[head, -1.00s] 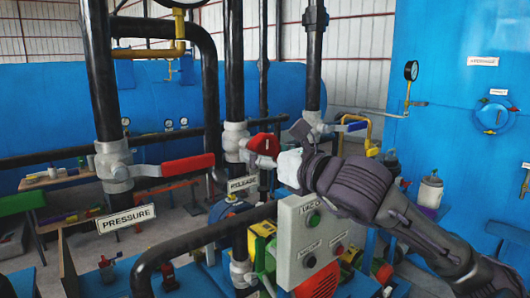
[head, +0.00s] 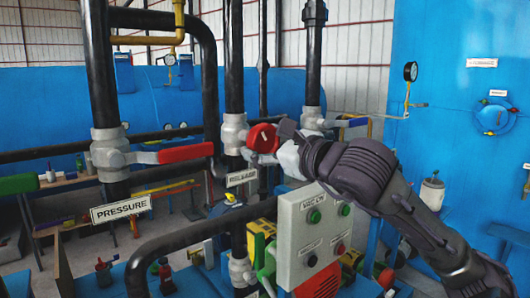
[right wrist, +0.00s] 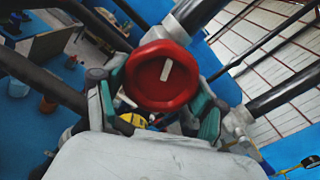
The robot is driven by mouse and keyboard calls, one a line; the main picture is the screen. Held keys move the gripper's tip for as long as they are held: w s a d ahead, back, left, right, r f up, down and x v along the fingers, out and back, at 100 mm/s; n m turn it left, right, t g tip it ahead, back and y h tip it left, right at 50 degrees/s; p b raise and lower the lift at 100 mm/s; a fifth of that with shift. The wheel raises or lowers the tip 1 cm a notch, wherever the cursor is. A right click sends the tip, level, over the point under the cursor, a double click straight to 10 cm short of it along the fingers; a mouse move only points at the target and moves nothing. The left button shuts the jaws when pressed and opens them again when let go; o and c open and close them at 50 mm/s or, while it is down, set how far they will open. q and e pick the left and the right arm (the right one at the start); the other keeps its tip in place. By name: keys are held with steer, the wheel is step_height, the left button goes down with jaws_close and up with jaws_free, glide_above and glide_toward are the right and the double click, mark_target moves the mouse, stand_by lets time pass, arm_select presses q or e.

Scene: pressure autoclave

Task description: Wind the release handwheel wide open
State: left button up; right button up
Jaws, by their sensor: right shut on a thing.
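The red release handwheel (head: 262,138) sits on the grey valve of the middle black pipe, above the RELEASE sign (head: 241,178). My right gripper (head: 276,142) reaches it from the right and is shut on it. In the right wrist view the handwheel (right wrist: 160,80) is a round red knob with a white mark pointing up and slightly right. Green-padded fingers of my right gripper (right wrist: 158,104) stand on both sides of its rim. How far the valve is open cannot be told. My left gripper is not in view.
A red lever (head: 186,153) on the PRESSURE pipe is to the left, and a blue lever (head: 350,123) is behind my right wrist. A grey control box (head: 312,238) with green and red buttons stands just below my right arm. A black pipe (head: 190,235) curves in front.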

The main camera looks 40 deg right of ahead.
steer(key=n+b, duration=0.1)
steer(key=n, duration=0.2)
steer(key=shift+n, duration=0.4)
steer(key=n+b, duration=0.1)
steer(key=n, duration=0.2)
steer(key=shift+d, duration=0.1)
steer(key=n, duration=0.4)
steer(key=shift+r, duration=0.1)
steer(key=n, duration=0.3)
steer(key=shift+n, duration=0.4)
steer(key=n, duration=0.3)
steer(key=shift+r+n, duration=0.1)
steer(key=shift+n, duration=0.2)
steer(key=n, duration=0.4)
steer(key=shift+n+p, duration=0.3)
steer(key=n+p, duration=0.1)
steer(key=n, duration=0.3)
steer(key=shift+a+n, duration=0.2)
steer(key=shift+n, duration=1.5)
